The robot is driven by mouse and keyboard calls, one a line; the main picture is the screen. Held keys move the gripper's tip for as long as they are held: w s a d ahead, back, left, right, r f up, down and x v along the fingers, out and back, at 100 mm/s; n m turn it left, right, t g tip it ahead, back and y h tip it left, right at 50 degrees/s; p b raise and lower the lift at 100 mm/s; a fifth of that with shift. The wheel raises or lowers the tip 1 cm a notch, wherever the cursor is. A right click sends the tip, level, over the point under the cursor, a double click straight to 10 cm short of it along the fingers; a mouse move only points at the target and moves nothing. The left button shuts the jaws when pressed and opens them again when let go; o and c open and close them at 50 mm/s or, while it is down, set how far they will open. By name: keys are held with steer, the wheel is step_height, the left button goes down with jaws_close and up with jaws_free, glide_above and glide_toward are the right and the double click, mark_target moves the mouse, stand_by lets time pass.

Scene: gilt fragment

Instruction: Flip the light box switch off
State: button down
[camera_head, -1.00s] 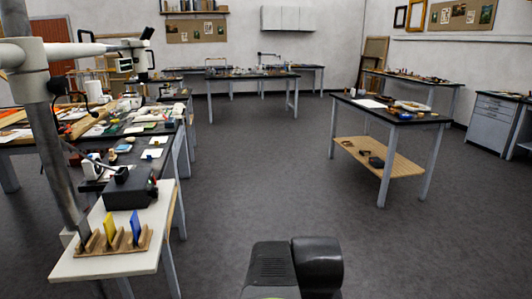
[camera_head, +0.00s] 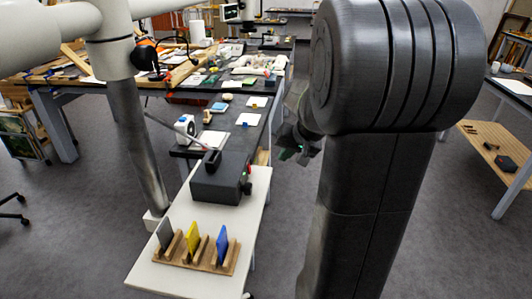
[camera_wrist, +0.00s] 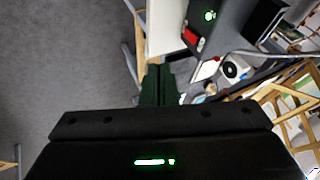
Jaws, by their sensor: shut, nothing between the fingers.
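The light box appears to be the dark grey box (camera_head: 215,185) on the white side table in the head view. Its right side carries a small red switch (camera_head: 246,187) and a green light. In the wrist view, the red switch (camera_wrist: 193,37) and a lit green spot (camera_wrist: 210,16) show on the grey box at upper right. My gripper (camera_wrist: 158,82) is shut and empty, its dark green fingers pointing toward the white table edge, apart from the switch. In the head view my gripper (camera_head: 290,148) is partly hidden by my arm, to the right of the box.
The white table (camera_head: 150,275) also bears a wooden rack (camera_head: 205,262) with grey, yellow and blue plates. A long dark workbench (camera_head: 240,120) with papers and tools lies behind. Open floor (camera_wrist: 60,60) shows left in the wrist view.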

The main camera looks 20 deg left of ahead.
mark_target(249, 169)
steer(key=shift+w+a+r, duration=0.1)
steer(key=shift+a+r, duration=0.05)
steer(key=shift+a, duration=0.1)
steer(key=x, duration=0.3)
steer(key=a+p+x, duration=0.1)
steer(key=x, duration=0.3)
steer(key=s+a+p+x, duration=0.1)
steer(key=x, duration=0.3)
steer(key=shift+r, duration=0.25)
steer(key=shift+s+a+f, duration=0.1)
steer(key=shift+a+f, duration=0.05)
steer(key=shift+a, duration=0.5)
steer(key=shift+f, duration=0.15)
